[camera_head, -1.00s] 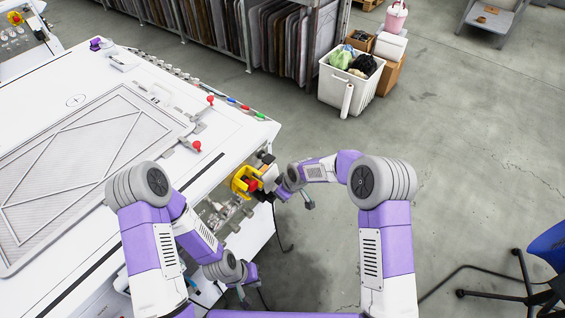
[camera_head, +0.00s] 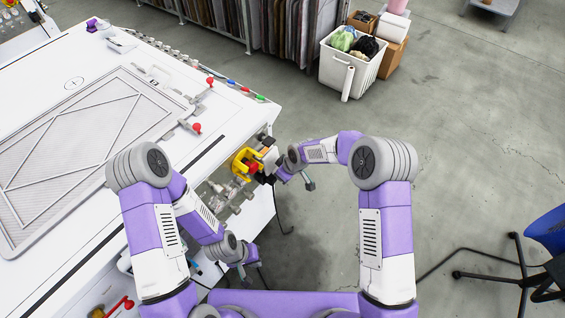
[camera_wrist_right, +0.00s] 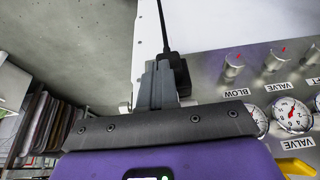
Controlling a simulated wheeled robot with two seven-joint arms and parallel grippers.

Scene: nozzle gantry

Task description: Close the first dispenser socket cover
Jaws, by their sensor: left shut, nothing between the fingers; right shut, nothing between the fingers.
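In the right wrist view, my right gripper (camera_wrist_right: 158,68) is shut, with its grey fingers at the edge of the white machine panel (camera_wrist_right: 215,35). A black block with a cable (camera_wrist_right: 181,76) is right beside the fingers; I cannot tell whether they touch. I cannot make out the dispenser socket cover; the fingers may hide it. In the head view, my right arm reaches to the machine's end near a yellow-and-red part (camera_head: 246,163), and its fingertips are not clear. My left gripper (camera_head: 243,272) is shut and low beside the machine's front, holding nothing.
The panel carries knobs (camera_wrist_right: 233,66) and gauges (camera_wrist_right: 293,116) labelled BLOW and VALVE. The white machine table (camera_head: 60,105) fills the left. A white bin (camera_head: 345,70) stands on the floor behind. A dark cable hangs at the machine's end. Floor to the right is open up to a blue chair (camera_head: 548,230).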

